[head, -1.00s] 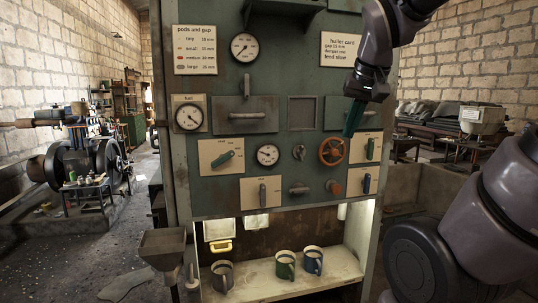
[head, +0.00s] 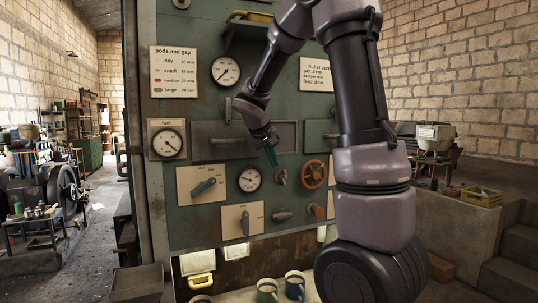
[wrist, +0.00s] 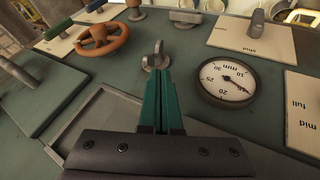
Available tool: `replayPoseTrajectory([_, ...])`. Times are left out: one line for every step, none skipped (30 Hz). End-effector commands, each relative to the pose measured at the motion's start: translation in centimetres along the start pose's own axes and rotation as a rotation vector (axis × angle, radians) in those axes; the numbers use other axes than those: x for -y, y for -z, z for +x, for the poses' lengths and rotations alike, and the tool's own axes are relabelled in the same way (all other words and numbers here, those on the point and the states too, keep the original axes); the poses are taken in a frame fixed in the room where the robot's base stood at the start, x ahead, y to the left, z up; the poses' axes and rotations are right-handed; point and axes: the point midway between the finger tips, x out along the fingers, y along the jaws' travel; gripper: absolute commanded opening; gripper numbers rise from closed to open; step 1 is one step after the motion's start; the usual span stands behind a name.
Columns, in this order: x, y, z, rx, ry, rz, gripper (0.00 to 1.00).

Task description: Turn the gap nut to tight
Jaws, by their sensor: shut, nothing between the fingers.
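A grey wing-shaped nut (head: 281,176), which looks like the gap nut, sits on the green panel between a round gauge (head: 249,179) and an orange handwheel (head: 314,174). The nut (wrist: 154,55) also shows in the wrist view, its wings standing up, just beyond the fingertips. The gauge (wrist: 228,80) is marked in mm, with its needle near 20. My gripper (head: 272,158) is shut and empty, its green fingers just above and left of the nut. In the wrist view the fingertips (wrist: 161,70) point at the nut; I cannot tell whether they touch it.
A lever plate (head: 202,183) is left of the gauge and another (head: 242,221) below it. A grey handle (head: 282,215) sticks out below the nut. A drawer-like panel (head: 215,140) is above. Mugs (head: 267,290) stand on the low shelf. My arm hides the panel's right side.

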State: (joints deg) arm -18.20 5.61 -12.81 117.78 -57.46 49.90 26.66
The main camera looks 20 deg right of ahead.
Motion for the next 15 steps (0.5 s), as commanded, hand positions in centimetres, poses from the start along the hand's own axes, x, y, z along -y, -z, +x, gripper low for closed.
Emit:
replayPoseTrajectory([0.0, -0.1, 1.0, 0.004, -0.002, 0.001, 0.0])
replayPoseTrajectory([0.0, -0.1, 1.5, 0.003, -0.001, 0.0, 0.0])
replayPoseTrajectory([-0.1, -0.1, 2.1, 0.004, -0.001, 0.0, 0.0])
replayPoseTrajectory([0.0, -0.1, 2.5, 0.003, -0.001, 0.0, 0.0])
replayPoseTrajectory([-0.1, -0.1, 2.8, 0.003, -0.001, 0.001, 0.0])
replayPoseTrajectory([0.0, -0.1, 3.2, 0.002, -0.001, 0.001, 0.0])
replayPoseTrajectory([0.0, -0.1, 3.5, 0.002, 0.0, 0.0, 0.0])
replayPoseTrajectory([0.0, -0.1, 3.7, 0.002, 0.0, 0.0, 0.0])
replayPoseTrajectory([0.0, -0.1, 3.9, 0.001, 0.0, 0.0, 0.0])
replayPoseTrajectory([0.0, -0.1, 4.0, 0.001, 0.0, 0.0, 0.0])
replayPoseTrajectory([0.0, 0.0, 4.1, 0.0, 0.001, 0.0, 0.0])
replayPoseTrajectory([0.0, 0.0, 4.2, 0.0, 0.001, 0.001, 0.0])
replayPoseTrajectory([0.0, 0.0, 4.2, 0.0, 0.001, 0.001, 0.0])
replayPoseTrajectory([0.0, 0.0, 4.2, -0.001, 0.001, 0.001, 0.0])
replayPoseTrajectory([0.0, 0.0, 4.2, -0.001, 0.001, 0.001, 0.0])
